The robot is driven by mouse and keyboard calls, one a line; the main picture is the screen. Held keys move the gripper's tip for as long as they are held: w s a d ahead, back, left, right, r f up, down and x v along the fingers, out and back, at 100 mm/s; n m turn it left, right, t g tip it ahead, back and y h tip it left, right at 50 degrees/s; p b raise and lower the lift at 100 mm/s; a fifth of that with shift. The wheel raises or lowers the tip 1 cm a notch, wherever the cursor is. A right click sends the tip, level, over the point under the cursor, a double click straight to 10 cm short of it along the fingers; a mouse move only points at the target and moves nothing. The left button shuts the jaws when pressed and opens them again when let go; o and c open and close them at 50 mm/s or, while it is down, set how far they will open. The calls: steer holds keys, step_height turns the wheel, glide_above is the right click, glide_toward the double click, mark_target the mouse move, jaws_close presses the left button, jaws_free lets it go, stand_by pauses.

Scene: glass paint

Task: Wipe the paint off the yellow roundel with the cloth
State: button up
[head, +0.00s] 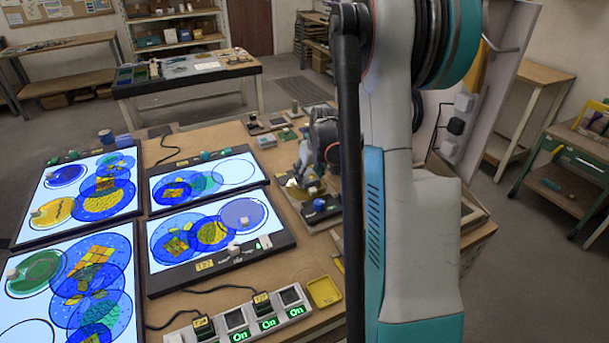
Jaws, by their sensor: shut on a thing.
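My gripper (307,176) points down at the right part of the workbench, partly behind my own arm. It is shut on a small pale thing that looks like the cloth, though its shape is hard to make out. Just below it lies a dull yellow roundel (303,193) on a board; I cannot tell whether the cloth touches it. Any paint on this roundel is too small to tell. Another yellow-orange roundel (53,212) lies on the lit panel at the far left, with a small pale block on it.
Lit panels with blue patterned discs (212,233) fill the left and middle of the workbench (285,285). A dark blue pot (320,206) stands right of the dull yellow roundel. A row of switches (265,322) and a yellow tray (324,291) lie at the front.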

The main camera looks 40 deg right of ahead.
steer(key=shift+s+d, duration=0.2)
steer(key=shift+d, duration=0.5)
steer(key=shift+s+d, duration=0.2)
steer(key=shift+d, duration=0.45)
steer(key=shift+w+a, duration=0.25)
steer(key=shift+w, duration=0.4)
steer(key=shift+w+a, duration=0.25)
steer(key=shift+w, duration=0.4)
steer(key=shift+w+a, duration=0.25)
steer(key=shift+a, duration=0.5)
steer(key=shift+w+a, duration=0.2)
steer(key=shift+a, duration=0.5)
steer(key=shift+w+a, duration=0.25)
steer(key=shift+a, duration=0.5)
steer(key=shift+s+d, duration=0.25)
steer(key=shift+d, duration=0.5)
steer(key=shift+s+d, duration=0.2)
steer(key=shift+d, duration=0.5)
steer(key=shift+s+d, duration=0.25)
steer(key=shift+d, duration=0.5)
steer(key=shift+r, duration=0.1)
steer(key=shift+r+p, duration=1.45)
steer(key=shift+r, duration=1.05)
